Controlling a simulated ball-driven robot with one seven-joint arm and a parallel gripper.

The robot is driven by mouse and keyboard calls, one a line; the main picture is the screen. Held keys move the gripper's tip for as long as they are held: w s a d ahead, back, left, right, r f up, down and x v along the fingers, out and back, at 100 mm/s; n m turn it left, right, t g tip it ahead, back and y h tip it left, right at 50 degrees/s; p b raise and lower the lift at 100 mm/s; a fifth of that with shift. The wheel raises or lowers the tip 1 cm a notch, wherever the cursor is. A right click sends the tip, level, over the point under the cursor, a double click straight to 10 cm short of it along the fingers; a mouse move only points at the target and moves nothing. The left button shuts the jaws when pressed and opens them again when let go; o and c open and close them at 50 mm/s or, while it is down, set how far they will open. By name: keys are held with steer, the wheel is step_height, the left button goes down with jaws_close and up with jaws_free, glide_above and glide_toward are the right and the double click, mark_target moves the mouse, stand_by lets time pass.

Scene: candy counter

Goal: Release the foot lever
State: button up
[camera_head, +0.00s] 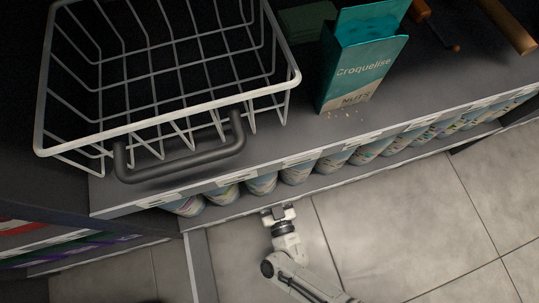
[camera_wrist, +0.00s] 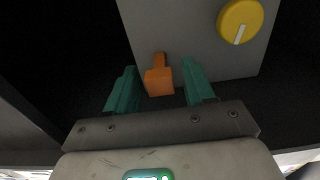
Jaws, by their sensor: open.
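In the wrist view an orange foot lever (camera_wrist: 158,80) sticks out from the lower part of a grey panel (camera_wrist: 185,35). My gripper (camera_wrist: 164,85) is open, with one teal finger on each side of the lever's orange end. Small gaps show between the lever and the fingers; I cannot tell whether either touches it. In the head view my gripper (camera_head: 278,213) is low, near the floor, at the front of the shelf unit. The lever is hidden there under the counter edge.
A yellow round knob (camera_wrist: 240,20) sits on the panel, upper right of the lever. On the counter stand a white wire basket (camera_head: 168,105) with a dark handle and an open teal nut box (camera_head: 355,70). Several cans (camera_head: 262,183) line the shelf below. The tiled floor (camera_head: 420,225) is clear.

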steer(key=shift+c, duration=0.2)
steer(key=c, duration=0.9)
steer(key=shift+d+y, duration=0.1)
steer(key=shift+y, duration=0.2)
steer(key=shift+w+d+n+g+y, duration=0.3)
steer(key=shift+d+n+g+y, duration=0.1)
steer(key=shift+n+g+y, duration=0.8)
steer(key=shift+w+d+n+g+y, duration=0.25)
steer(key=shift+d+n+g+y, duration=0.3)
steer(key=shift+n+y, duration=0.7)
steer(key=shift+w+d+n+g+y, duration=0.3)
steer(key=shift+n+g+y, duration=0.65)
steer(key=shift+y, duration=0.6)
steer(key=shift+w+d+g+y, duration=0.2)
steer(key=shift+g+y, duration=0.1)
steer(key=shift+g, duration=0.2)
steer(key=o, duration=0.9)
steer(key=shift+o, duration=0.2)
